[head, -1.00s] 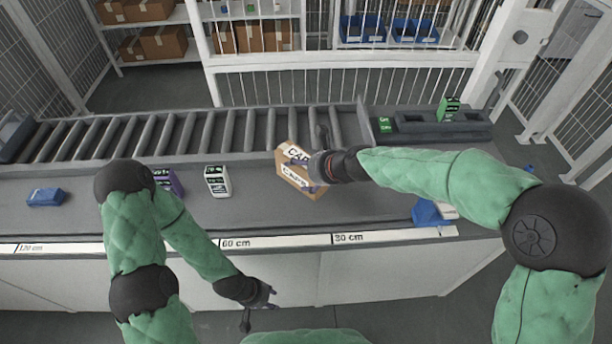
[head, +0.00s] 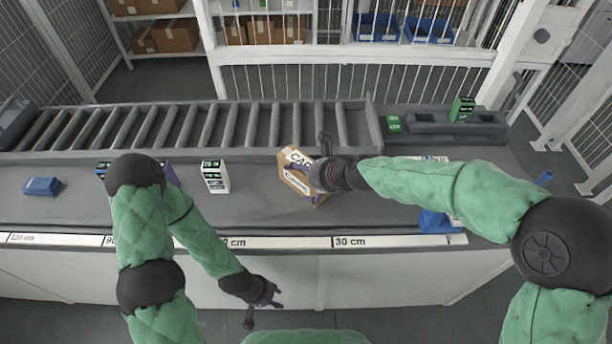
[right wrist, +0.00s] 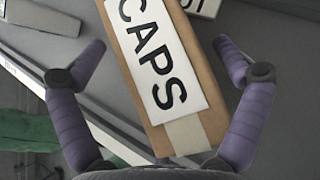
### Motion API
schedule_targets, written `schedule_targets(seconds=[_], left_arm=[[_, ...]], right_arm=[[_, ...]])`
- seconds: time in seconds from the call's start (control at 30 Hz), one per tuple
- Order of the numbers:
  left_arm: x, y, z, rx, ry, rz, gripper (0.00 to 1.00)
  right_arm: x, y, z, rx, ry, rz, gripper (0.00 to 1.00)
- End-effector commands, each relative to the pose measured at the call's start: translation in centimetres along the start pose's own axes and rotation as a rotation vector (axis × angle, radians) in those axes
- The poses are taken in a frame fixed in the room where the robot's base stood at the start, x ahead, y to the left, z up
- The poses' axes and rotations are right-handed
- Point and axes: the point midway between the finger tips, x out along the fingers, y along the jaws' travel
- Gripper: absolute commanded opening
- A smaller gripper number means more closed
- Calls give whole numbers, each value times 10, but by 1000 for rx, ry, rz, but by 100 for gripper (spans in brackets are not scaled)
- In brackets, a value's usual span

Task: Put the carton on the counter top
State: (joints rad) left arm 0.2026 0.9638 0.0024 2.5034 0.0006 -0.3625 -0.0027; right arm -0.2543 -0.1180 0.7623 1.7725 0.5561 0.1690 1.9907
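The brown carton (head: 296,184), with white labels reading CAPS, is at the counter top (head: 255,205), in front of the roller conveyor. Whether its underside touches the counter is hard to tell. My right gripper (head: 319,165) is at the carton's right side in the head view. In the right wrist view the carton (right wrist: 185,75) lies between the spread fingers of my right gripper (right wrist: 160,46), with a gap on both sides. My left gripper (head: 264,308) is low in front of the counter, empty, with its fingers apart.
A white box (head: 215,177) and a partly hidden purple box (head: 172,173) stand left of the carton. A blue item (head: 42,186) lies far left, another (head: 437,222) near the right front edge. The roller conveyor (head: 190,125) runs behind. A dark tray (head: 430,127) is at back right.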

Motion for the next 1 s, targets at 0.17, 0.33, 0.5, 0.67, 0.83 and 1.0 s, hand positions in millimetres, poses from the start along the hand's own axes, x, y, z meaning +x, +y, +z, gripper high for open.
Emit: schedule_targets(seconds=[0.17, 0.33, 0.5, 0.67, 0.83, 1.0], left_arm=[[0, 0, 0, 0, 0, 0, 40], [-2, 1, 0, 0, 0, 0, 40], [-11, 4, 0, 0, 0, 0, 40], [-26, 9, 1, 0, 0, 0, 40], [-40, 14, 1, 0, 0, 0, 40], [-49, 18, 2, 0, 0, 0, 40]], right_arm=[[0, 0, 0, 0, 0, 0, 100], [-2, 0, 2, 0, 0, 0, 100], [-21, -1, 5, 1, -2, -3, 100], [-54, -1, 6, 0, -2, -3, 100], [-87, -1, 6, 1, -1, -2, 100], [-111, -1, 5, 0, -2, -3, 100]])
